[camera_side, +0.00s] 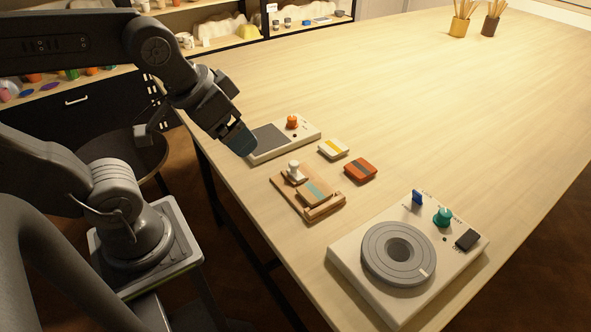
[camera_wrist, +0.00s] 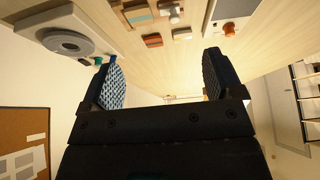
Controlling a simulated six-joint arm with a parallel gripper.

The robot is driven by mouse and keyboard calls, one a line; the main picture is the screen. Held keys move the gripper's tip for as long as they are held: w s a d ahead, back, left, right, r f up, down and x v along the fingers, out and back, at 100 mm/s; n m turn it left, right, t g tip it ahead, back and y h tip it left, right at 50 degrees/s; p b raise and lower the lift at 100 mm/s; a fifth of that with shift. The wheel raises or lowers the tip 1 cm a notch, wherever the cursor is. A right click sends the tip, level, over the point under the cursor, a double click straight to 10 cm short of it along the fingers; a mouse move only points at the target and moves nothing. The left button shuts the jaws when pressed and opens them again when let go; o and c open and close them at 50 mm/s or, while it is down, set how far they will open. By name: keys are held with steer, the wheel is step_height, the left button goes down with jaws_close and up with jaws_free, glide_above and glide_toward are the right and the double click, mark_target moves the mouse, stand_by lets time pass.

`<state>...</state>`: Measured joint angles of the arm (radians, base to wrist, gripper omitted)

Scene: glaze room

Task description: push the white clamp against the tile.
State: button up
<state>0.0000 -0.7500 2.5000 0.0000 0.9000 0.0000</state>
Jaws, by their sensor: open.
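The white clamp (camera_side: 295,171), with a rounded knob on top, stands upright at the far end of a wooden jig (camera_side: 281,190). The tile (camera_side: 313,193), tan with a teal-grey band, lies flat on the jig beside a raised wooden strip. Whether clamp and tile touch, I cannot tell. The wrist view also shows the clamp (camera_wrist: 173,17) and the tile (camera_wrist: 138,13) near its top edge. My gripper (camera_side: 240,141) is left of and above the jig, apart from the clamp. The wrist view shows its two fingers (camera_wrist: 163,72) wide apart with nothing between them.
A flat device with a grey pad and orange knob (camera_side: 292,122) sits close to my gripper. A yellow-striped white block (camera_side: 333,148) and a red block (camera_side: 361,169) lie right of the jig. A device with a round grey wheel (camera_side: 372,262) stands in front.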

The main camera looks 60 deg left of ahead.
steer(key=shift+w+r+m, duration=0.2)
steer(key=shift+w+m, duration=0.1)
steer(key=shift+w, duration=0.05)
steer(key=shift+c, duration=1.4)
steer(key=w+m+g, duration=0.1)
steer(key=w+m, duration=0.1)
steer(key=w, duration=0.1)
steer(key=w+a+m+g, duration=0.1)
steer(key=w, duration=0.1)
steer(key=shift+w+r+m+g, duration=0.25)
steer(key=shift+r+m+g, duration=0.05)
steer(key=shift+r, duration=0.1)
steer(key=c, duration=0.4)
steer(key=shift+o, duration=0.2)
steer(key=m+g, duration=0.3)
steer(key=m, duration=0.2)
glide_above(294, 163)
steer(key=f, duration=0.2)
step_height(294, 163, down, 14)
steer(key=shift+r, duration=0.15)
steer(key=shift+c, duration=0.4)
jaws_close()
